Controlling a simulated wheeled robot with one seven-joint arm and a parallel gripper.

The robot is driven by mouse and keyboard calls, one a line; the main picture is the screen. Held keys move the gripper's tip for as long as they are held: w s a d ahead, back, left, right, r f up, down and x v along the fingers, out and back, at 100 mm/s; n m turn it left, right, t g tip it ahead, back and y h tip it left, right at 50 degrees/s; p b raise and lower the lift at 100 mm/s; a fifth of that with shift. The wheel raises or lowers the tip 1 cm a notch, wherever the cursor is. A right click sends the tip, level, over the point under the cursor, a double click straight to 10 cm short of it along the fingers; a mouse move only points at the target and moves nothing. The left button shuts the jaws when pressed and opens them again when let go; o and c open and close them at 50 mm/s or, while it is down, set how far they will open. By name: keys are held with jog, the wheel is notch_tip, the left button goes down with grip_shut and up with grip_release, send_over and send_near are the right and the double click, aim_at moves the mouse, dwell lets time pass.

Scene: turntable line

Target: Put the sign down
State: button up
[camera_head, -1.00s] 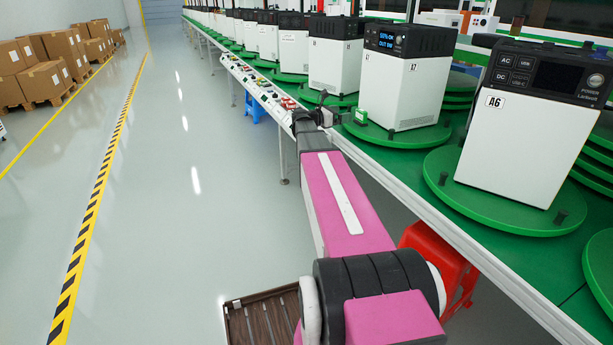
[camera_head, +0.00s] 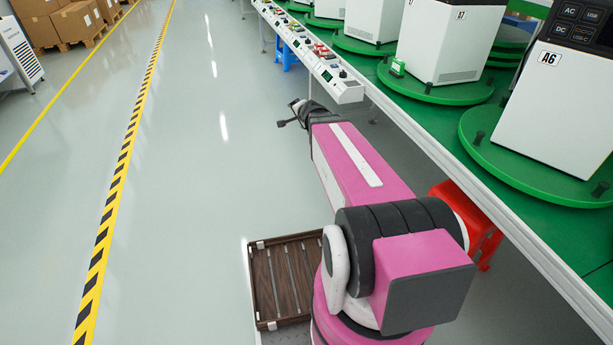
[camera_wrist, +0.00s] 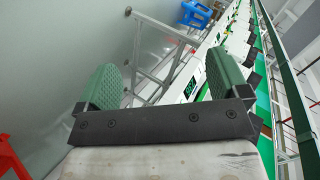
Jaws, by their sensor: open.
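My gripper (camera_head: 290,115) is over the floor, left of the line's edge and apart from the sign. In the wrist view my gripper (camera_wrist: 165,83) has its two green-padded fingers wide apart with nothing between them. I cannot make out the sign in the wrist view.
A control panel strip (camera_head: 335,85) runs along the line's near edge. A white unit labelled A6 (camera_head: 550,110) stands on the closest turntable. A red stool (camera_head: 470,220) is under the line. The floor (camera_head: 215,200) to the left is clear up to the striped tape.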

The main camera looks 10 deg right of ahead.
jog(key=s+a+f+n+g, duration=0.1)
jog(key=s+f+n+g, duration=0.4)
jog(key=s, duration=0.6)
jog(key=s+a+f+n+g+h, duration=0.1)
jog(key=s+f+n+g, duration=0.5)
jog(key=s, duration=0.6)
jog(key=shift+s+a+f+n+g+h, duration=0.2)
jog(key=shift+s+n+g+h, duration=0.1)
jog(key=shift+n+g, duration=0.15)
jog(key=shift+d, duration=0.1)
